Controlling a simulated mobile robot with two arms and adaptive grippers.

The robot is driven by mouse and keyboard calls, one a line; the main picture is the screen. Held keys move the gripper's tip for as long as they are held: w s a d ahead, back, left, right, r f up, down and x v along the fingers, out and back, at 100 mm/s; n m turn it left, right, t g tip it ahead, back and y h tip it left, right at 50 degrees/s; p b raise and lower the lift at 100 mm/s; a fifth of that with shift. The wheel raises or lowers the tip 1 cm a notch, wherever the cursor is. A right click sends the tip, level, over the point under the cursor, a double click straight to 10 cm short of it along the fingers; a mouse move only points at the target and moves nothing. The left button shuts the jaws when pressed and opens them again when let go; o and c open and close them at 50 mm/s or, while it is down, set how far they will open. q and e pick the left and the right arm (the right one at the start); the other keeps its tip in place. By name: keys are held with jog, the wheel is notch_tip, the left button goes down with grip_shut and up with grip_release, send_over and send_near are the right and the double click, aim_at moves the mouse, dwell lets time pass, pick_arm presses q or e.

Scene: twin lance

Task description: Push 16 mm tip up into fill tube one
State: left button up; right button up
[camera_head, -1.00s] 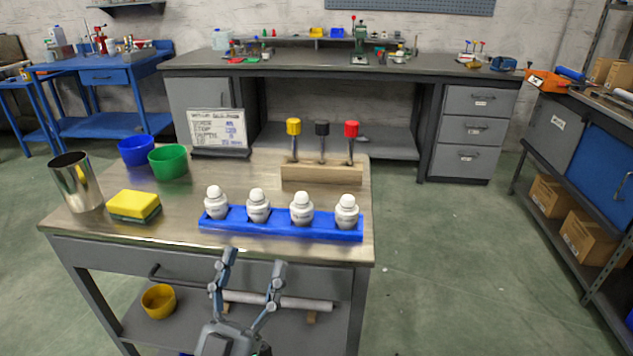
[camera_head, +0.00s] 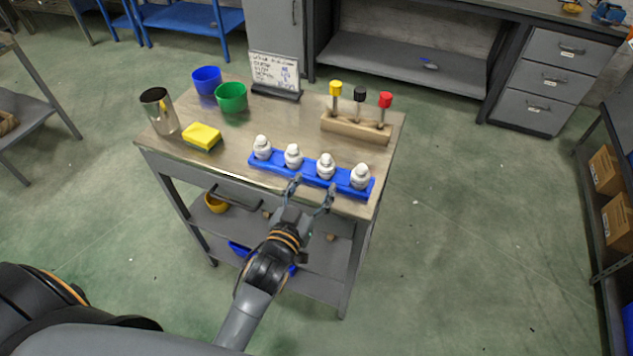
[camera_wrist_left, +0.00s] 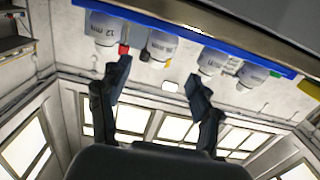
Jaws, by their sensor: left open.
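Several white bottle-like pieces stand upright in a blue rack (camera_head: 310,174) along the front edge of the cart top. The rightmost piece (camera_head: 361,176) and the leftmost piece (camera_head: 262,147) are among them. In the left wrist view they appear upside down under the rack, and one piece (camera_wrist_left: 103,33) bears a number that looks like 12. I cannot tell which is the 16 mm tip, and I cannot identify fill tube one. My left gripper (camera_head: 312,190) is open and empty, just in front of the rack; its spread fingers (camera_wrist_left: 158,78) show in the wrist view. My right gripper is not in view.
A yellow bowl (camera_head: 217,202) sits on the lower shelf.

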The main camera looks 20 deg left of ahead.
aim_at(326, 156)
pick_arm(q)
jog(key=w+b, duration=0.1)
jog(key=w, duration=0.1)
jog(key=w+f+b, duration=0.1)
jog(key=w+b, duration=0.1)
jog(key=w, duration=0.1)
jog(key=w+f+b, duration=0.1)
jog(key=w, duration=0.1)
jog(key=shift+w+d+f, duration=0.15)
jog(key=shift+w+b, duration=0.55)
jog(key=shift+w, duration=0.1)
jog(key=shift+c, duration=0.4)
grip_shut()
jog(key=shift+r+p, duration=2.55)
